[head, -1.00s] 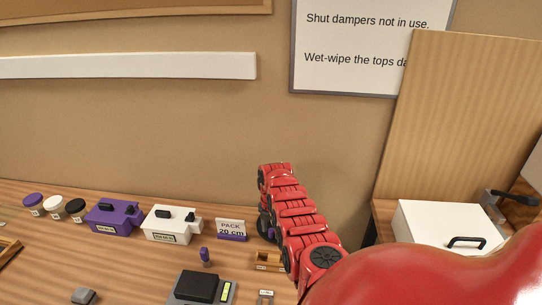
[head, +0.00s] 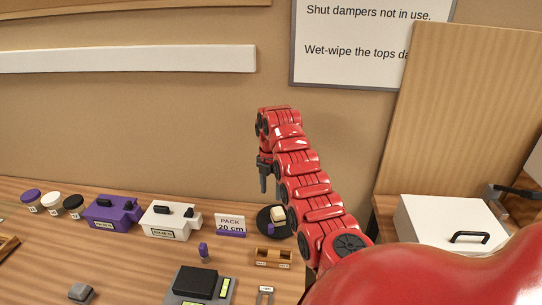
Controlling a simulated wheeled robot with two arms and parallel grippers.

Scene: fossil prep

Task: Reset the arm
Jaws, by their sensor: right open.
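My right arm is raised from the lower right, with red links reaching up in front of the tan wall. My right gripper (head: 270,183) hangs at its end, dark fingers pointing down, open with nothing seen between them. It is above the back of the wooden bench, just above a dark round dish (head: 266,217) that holds a pale block (head: 278,213). The arm hides part of the dish's right side. My left gripper is not in view.
A small wooden holder (head: 273,257) stands in front of the dish. A "PACK 20 cm" sign (head: 230,223), a white box (head: 170,220), a purple box (head: 112,211) and several jars line the back. A black-topped device (head: 197,282) is in front. A white lidded case (head: 452,228) is at right.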

